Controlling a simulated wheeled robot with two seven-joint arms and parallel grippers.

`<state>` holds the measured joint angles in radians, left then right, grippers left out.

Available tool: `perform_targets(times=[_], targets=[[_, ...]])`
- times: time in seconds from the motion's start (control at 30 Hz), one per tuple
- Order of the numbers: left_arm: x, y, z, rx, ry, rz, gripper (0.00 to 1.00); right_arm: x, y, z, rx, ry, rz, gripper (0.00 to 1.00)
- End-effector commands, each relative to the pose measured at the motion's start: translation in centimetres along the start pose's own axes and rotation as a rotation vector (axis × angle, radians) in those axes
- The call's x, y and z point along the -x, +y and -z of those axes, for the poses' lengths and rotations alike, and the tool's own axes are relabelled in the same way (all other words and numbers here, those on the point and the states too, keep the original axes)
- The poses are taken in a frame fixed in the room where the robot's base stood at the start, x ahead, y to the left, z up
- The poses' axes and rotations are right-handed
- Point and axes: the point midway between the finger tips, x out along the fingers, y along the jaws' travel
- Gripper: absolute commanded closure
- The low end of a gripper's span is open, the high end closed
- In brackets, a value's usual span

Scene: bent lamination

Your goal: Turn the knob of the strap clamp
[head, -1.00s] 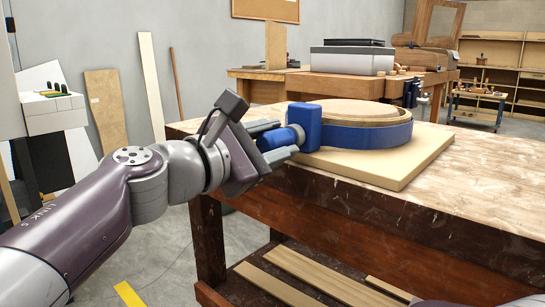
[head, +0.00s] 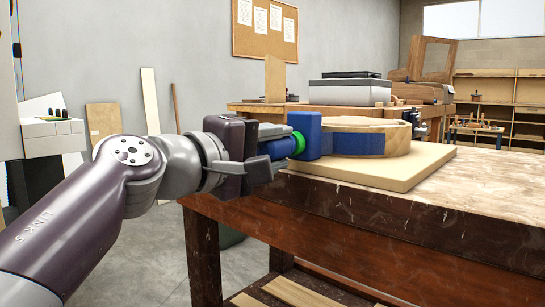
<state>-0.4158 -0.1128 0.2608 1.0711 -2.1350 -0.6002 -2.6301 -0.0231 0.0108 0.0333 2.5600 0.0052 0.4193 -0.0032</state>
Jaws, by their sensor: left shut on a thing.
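The strap clamp has a blue block (head: 309,136) and a blue strap (head: 355,144) running along the side of a bent wooden ring (head: 398,138). Pale wood shows on the ring's right side. The clamp's knob (head: 268,157) is blue, with a green band (head: 299,144) next to the block. My left gripper (head: 280,149) is shut on the knob, one finger above and one below, and partly hides it. My right gripper is not in view.
The ring and clamp rest on a pale board (head: 415,165) on the workbench (head: 480,192). The bench top to the right is clear. Another bench with a grey box (head: 350,92) stands behind.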

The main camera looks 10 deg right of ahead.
Motion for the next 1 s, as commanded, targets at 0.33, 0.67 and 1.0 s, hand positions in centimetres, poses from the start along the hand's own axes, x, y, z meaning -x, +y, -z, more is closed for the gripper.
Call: perform_targets(times=[0.33,0.67,1.0], targets=[[-0.01,-0.14,-0.01,-0.322,-0.001,0.0,0.91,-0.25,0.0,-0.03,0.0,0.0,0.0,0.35],[-0.04,-0.3,0.03,-0.583,-0.001,0.001,0.91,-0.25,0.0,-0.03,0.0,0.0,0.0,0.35],[-0.09,-0.42,0.08,-0.728,-0.003,0.003,0.91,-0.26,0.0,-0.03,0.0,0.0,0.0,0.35]])
